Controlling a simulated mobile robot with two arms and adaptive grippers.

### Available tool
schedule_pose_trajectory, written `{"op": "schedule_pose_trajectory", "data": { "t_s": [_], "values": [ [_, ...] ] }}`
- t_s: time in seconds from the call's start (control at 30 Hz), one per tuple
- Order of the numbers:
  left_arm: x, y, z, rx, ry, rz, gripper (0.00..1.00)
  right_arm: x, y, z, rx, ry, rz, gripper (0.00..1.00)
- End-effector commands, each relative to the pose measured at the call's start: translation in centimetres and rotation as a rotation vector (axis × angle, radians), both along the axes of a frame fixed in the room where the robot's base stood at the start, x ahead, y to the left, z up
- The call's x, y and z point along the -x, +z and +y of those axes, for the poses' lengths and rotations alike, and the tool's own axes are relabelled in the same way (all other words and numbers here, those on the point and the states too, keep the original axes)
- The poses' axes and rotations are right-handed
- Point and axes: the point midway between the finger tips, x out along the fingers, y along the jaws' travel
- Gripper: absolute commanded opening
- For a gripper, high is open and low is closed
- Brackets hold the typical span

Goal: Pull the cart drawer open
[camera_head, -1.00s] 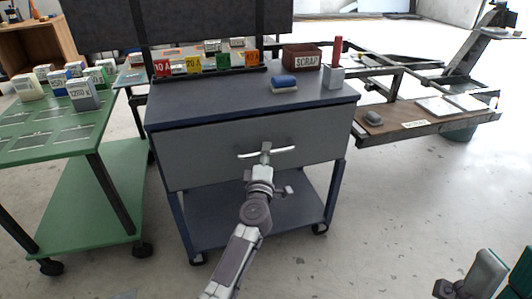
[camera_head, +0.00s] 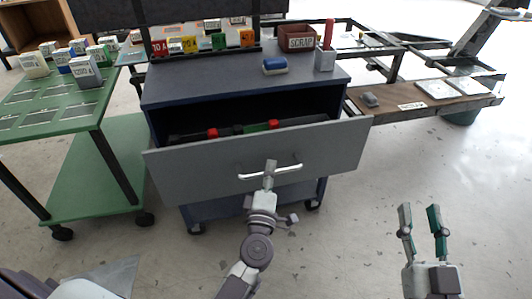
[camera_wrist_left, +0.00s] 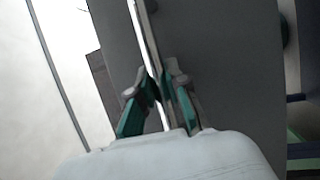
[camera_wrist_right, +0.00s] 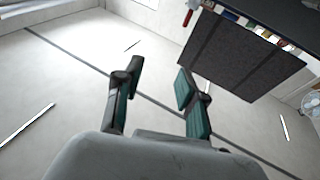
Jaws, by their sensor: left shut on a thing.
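The cart (camera_head: 240,86) is dark blue with a grey drawer (camera_head: 212,177). The drawer stands partly out of the cart, with red, green and dark items showing inside. My left gripper (camera_head: 270,172) is at the drawer's pale bar handle (camera_head: 290,169) and shut on it. The left wrist view shows its green-padded fingers (camera_wrist_left: 158,95) around the handle bar (camera_wrist_left: 148,40), close to the grey front. My right gripper (camera_head: 421,222) is open and empty, over the floor right of the cart. It also shows apart from everything in the right wrist view (camera_wrist_right: 158,88).
On the cart top are a blue block (camera_head: 275,65), a SCRAP bin (camera_head: 297,38) and a grey holder with a red item (camera_head: 325,58). A green cart (camera_head: 75,120) stands left, a wooden-shelf frame (camera_head: 430,104) right. The floor in front is clear.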

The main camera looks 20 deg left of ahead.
Motion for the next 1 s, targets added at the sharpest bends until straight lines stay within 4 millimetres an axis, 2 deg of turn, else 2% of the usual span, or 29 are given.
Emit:
{"op": "schedule_pose_trajectory", "data": {
  "t_s": [0.1,0.3,0.73,0.77,0.9,1.0],
  "values": [
    [1.5,-0.1,-1.0,0.001,-0.002,0.003,0.0,-0.1,-0.7,-0.1,0.013,-0.002,0.045,0.4],
    [2.7,-0.1,-1.8,-0.001,-0.002,0.002,0.0,-0.3,-1.5,-0.1,0.024,-0.005,0.087,0.4],
    [2.9,-0.1,-2.0,0.0,-0.001,0.001,0.0,-0.3,-1.7,-0.2,0.026,-0.005,0.096,0.4],
    [2.9,-0.1,-2.0,0.0,-0.001,0.001,0.17,-0.3,-1.7,-0.2,0.026,-0.005,0.096,0.4],
    [2.9,-0.1,-2.0,-0.001,0.0,0.001,0.4,-0.3,-1.6,-0.2,0.026,-0.005,0.096,0.4],
    [2.9,-0.1,-2.0,-0.001,0.0,0.0,0.41,-0.3,-1.6,-0.2,0.026,-0.005,0.096,0.4]
  ]
}}
